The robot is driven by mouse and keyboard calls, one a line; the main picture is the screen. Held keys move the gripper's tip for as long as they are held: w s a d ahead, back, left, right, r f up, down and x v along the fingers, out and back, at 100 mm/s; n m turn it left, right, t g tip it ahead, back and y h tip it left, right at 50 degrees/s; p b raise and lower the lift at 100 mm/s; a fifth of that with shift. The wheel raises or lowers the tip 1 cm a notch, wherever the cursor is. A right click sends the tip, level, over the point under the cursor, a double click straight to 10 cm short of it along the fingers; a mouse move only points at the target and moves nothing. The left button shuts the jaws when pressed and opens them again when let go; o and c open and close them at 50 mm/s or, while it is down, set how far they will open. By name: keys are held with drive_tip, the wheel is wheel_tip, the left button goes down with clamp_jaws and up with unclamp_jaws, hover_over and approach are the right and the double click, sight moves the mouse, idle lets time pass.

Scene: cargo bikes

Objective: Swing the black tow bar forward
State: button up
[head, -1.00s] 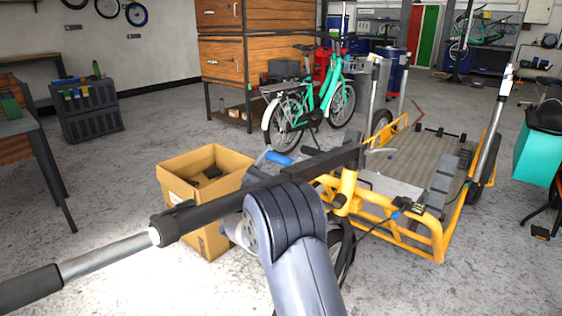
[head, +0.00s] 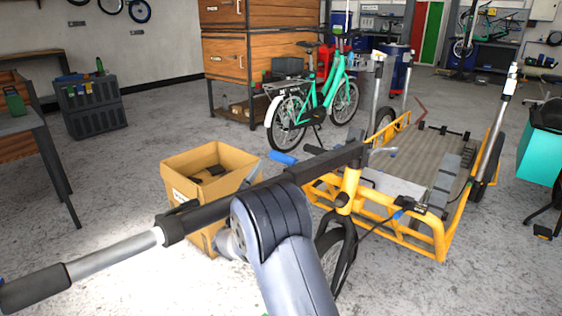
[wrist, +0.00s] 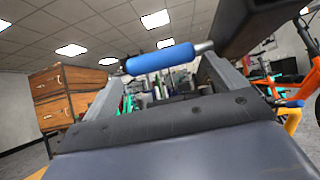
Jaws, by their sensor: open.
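The black tow bar (head: 240,202) runs across the head view, from a silver tube and dark end grip at lower left to the front of the yellow cargo bike (head: 350,185). A blue grip (head: 283,158) shows just beyond the bar. In the wrist view, the blue grip (wrist: 160,58) lies across the space around the fingertips, with a silver stub at its right end. A dark bar (wrist: 255,25) crosses the upper right there. My gripper (wrist: 158,75) is open; I cannot tell if it touches the grip. In the head view it is mostly hidden behind the tow bar.
An open cardboard box (head: 205,165) stands on the floor behind the bar. A green bicycle (head: 320,95) stands beyond it, by wooden drawers (head: 225,65). A workbench (head: 40,130) is at left. The floor between bench and box is clear.

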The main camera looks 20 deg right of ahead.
sight(282, 162)
drive_tip(key=v, duration=0.6)
drive_tip(key=shift+f+p, duration=0.15)
drive_tip(key=shift+p, duration=0.3)
drive_tip(key=shift+d, duration=0.1)
drive_tip(key=b+x, duration=0.2)
drive_tip(key=x, duration=0.8)
drive_tip(key=shift+r, duration=0.25)
drive_tip(key=shift+w+d+r, duration=0.2)
drive_tip(key=shift+d+r, duration=0.05)
drive_tip(key=shift+s+r, duration=0.1)
drive_tip(key=shift+r, duration=0.05)
